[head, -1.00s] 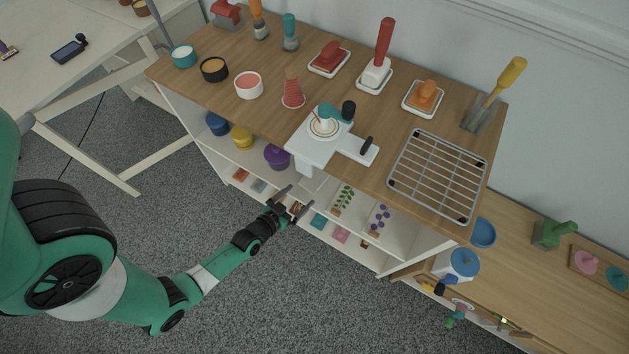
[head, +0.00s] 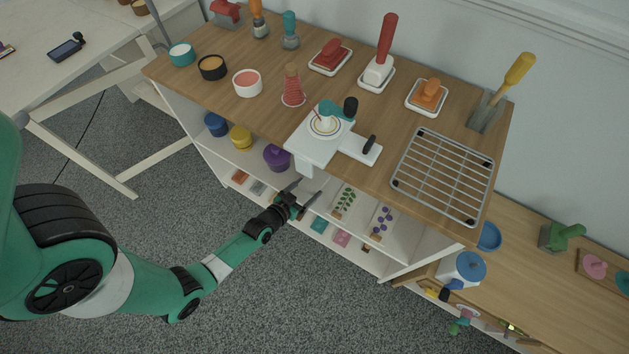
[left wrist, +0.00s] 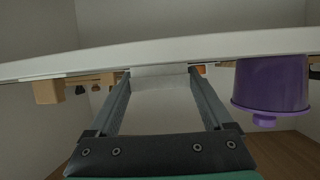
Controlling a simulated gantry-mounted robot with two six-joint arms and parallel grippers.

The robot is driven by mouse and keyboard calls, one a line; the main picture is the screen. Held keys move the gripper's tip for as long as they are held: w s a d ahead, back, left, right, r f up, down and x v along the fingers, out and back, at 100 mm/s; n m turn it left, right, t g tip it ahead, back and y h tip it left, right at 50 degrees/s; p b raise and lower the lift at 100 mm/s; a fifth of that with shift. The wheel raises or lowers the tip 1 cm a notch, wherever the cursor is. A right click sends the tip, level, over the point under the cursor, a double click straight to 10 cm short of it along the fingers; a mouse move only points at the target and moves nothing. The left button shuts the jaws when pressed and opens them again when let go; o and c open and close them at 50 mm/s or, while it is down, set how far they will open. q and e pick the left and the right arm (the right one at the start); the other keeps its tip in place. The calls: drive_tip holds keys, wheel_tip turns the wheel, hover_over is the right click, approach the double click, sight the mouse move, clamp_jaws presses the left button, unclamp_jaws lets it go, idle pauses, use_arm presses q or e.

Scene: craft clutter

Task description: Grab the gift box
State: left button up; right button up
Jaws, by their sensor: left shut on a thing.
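The gripper also shows in the left wrist view (left wrist: 163,88). I cannot tell whether the box still touches the shelf. My right gripper is not in view.
A purple pot (head: 277,157) stands on the shelf beside my gripper, close on the right in the left wrist view (left wrist: 270,84). A white board edge (left wrist: 160,48) runs just above the fingers. A white stand (head: 318,146) and wire rack (head: 443,174) are above. Floor in front is clear.

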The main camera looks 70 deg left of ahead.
use_arm(q)
wheel_tip(320, 180, up, 10)
drive_tip(key=p, duration=1)
drive_tip(key=shift+r, duration=0.1)
